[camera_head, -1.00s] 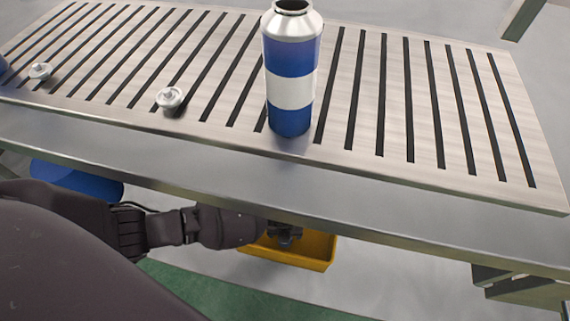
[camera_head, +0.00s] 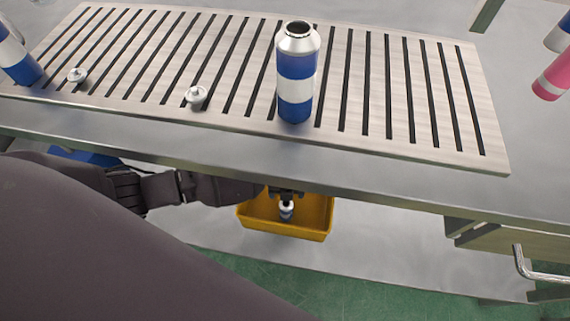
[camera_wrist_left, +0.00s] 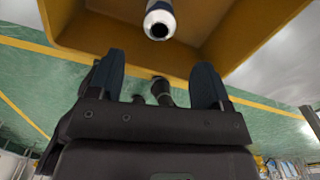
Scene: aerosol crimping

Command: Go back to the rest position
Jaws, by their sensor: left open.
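My left gripper (camera_head: 287,190) is at the back edge of the yellow bin (camera_head: 262,229), below the table's front edge. In the left wrist view its two fingers (camera_wrist_left: 160,72) are apart with no can between them. A small can with a silver top (camera_head: 286,212) is in the bin. It also shows in the left wrist view (camera_wrist_left: 160,20), beyond the fingertips and apart from them. My left forearm hides part of the bin's surroundings. My right gripper is not in view.
A blue and white open-topped can (camera_head: 296,75) stands on the slatted plate (camera_head: 400,80). Two white valve pieces (camera_head: 196,96) (camera_head: 78,76) lie to its left. Another blue can (camera_head: 17,60) is at the left edge. A pink can (camera_head: 553,78) is at the right.

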